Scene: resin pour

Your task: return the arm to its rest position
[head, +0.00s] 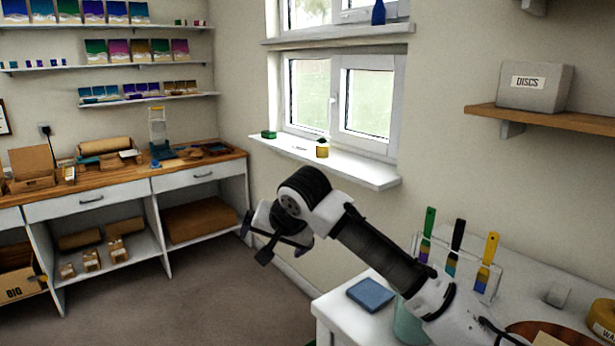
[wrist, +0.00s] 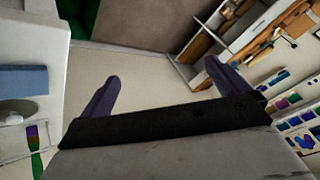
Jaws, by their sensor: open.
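My arm reaches up and left from the lower right of the head view, over the end of the white table. My gripper (head: 272,240) hangs at its end over open floor, left of the white table and below the window. In the wrist view my gripper (wrist: 160,85) shows two dark fingers spread wide apart. The gripper touches nothing that I can see.
The white table (head: 335,308) holds a blue block (head: 371,294) and upright brushes (head: 456,248). A wooden-topped bench (head: 130,177) with white drawers stands at the left. A windowsill (head: 335,162) lies behind the arm. The floor (head: 200,310) between is clear.

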